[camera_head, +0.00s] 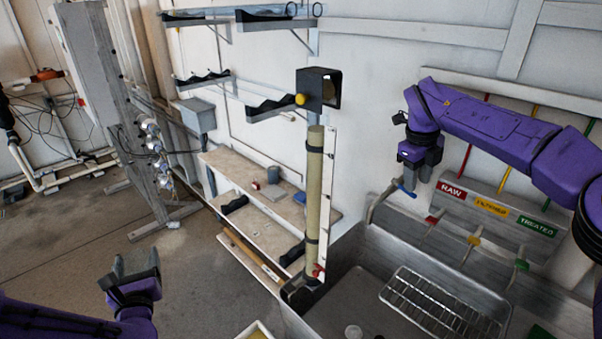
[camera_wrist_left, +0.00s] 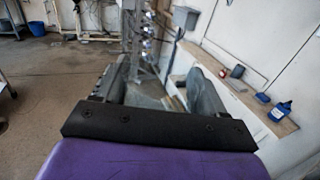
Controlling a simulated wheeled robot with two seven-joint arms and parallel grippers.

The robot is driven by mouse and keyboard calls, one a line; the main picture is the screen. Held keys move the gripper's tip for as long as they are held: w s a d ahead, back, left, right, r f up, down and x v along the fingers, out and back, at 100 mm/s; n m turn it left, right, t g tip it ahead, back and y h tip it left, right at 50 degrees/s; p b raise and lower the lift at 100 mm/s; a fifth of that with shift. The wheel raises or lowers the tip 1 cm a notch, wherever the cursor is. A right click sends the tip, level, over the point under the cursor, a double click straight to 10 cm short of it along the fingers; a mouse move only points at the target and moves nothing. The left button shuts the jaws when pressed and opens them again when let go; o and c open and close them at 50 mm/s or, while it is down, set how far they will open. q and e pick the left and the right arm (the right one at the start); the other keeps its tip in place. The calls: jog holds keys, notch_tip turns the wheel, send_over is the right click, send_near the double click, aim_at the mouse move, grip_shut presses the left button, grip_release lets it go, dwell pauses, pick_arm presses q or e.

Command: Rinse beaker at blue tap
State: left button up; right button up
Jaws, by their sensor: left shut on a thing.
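The blue tap's handle (camera_head: 406,189) shows in the head view at the left end of the row of taps above the sink. Its curved spout (camera_head: 374,206) hangs over the sink. My right gripper (camera_head: 408,178) points down right at the blue handle; whether its fingers grip it cannot be told. My left gripper (camera_head: 135,272) is at the lower left, away from the sink, over the floor side. In the left wrist view its fingers (camera_wrist_left: 150,92) stand apart around a thing too see-through or blurred to make out clearly. No beaker is clearly visible.
The steel sink (camera_head: 350,268) holds a wire rack (camera_head: 440,300). Red (camera_head: 433,219), yellow (camera_head: 474,240) and green (camera_head: 522,265) taps stand right of the blue one.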

aim_at(412, 195)
pick_arm(q)
jog(key=shift+w, duration=0.7)
pick_arm(e)
jog(key=f, duration=0.1)
jog(key=w+f, duration=0.1)
jog(key=f, duration=0.2)
jog(key=shift+w+d, duration=0.3)
jog(key=shift+w, duration=0.1)
pick_arm(q)
jog(key=shift+s+r, duration=0.2)
jog(key=shift+s, duration=0.25)
pick_arm(e)
jog(key=shift+s+r, duration=0.15)
jog(key=shift+s, duration=0.35)
pick_arm(q)
jog(key=shift+w+f, duration=0.1)
pick_arm(e)
jog(key=shift+w, duration=0.15)
grip_shut()
